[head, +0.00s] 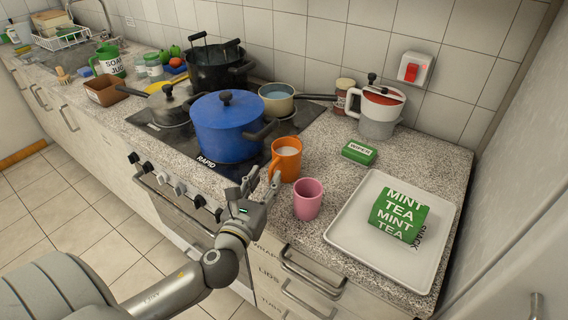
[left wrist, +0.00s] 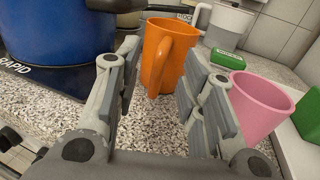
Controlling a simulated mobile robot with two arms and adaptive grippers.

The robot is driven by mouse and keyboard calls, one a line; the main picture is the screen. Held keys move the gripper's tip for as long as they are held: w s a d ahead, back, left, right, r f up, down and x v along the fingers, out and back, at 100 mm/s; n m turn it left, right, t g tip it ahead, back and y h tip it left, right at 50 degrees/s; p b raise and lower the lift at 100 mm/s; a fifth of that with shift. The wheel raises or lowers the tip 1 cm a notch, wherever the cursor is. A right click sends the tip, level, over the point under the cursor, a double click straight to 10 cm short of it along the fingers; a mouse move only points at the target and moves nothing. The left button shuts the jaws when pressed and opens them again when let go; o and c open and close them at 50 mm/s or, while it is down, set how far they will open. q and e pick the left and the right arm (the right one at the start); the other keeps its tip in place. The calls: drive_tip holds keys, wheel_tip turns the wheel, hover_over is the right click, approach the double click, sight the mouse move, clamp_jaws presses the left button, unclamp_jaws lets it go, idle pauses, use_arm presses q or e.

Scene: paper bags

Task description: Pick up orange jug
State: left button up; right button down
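The orange jug (head: 285,163) stands upright on the speckled counter, between the blue pot and the pink cup. In the head view its inside looks pale. In the left wrist view the orange jug (left wrist: 164,60) stands ahead, beyond the gap between my fingers, its handle towards me. My left gripper (head: 259,180) is at the counter's front edge, just in front of the jug. Its fingers (left wrist: 160,85) are spread apart with nothing between them. My right gripper is not in either view.
A pink cup (head: 308,199) stands close to the right of the jug. A blue pot (head: 228,128) on the stove is at its left. A green box (head: 359,153) lies behind. A white tray (head: 343,226) with a green mint tea packet (head: 398,214) is further right.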

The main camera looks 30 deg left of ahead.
sight(270, 173)
use_arm(q)
drive_tip(key=shift+p+x, duration=0.4)
drive_tip(key=shift+x, duration=1.9)
drive_tip(key=shift+f, duration=0.1)
drive_tip(key=shift+c, duration=0.4)
clamp_jaws()
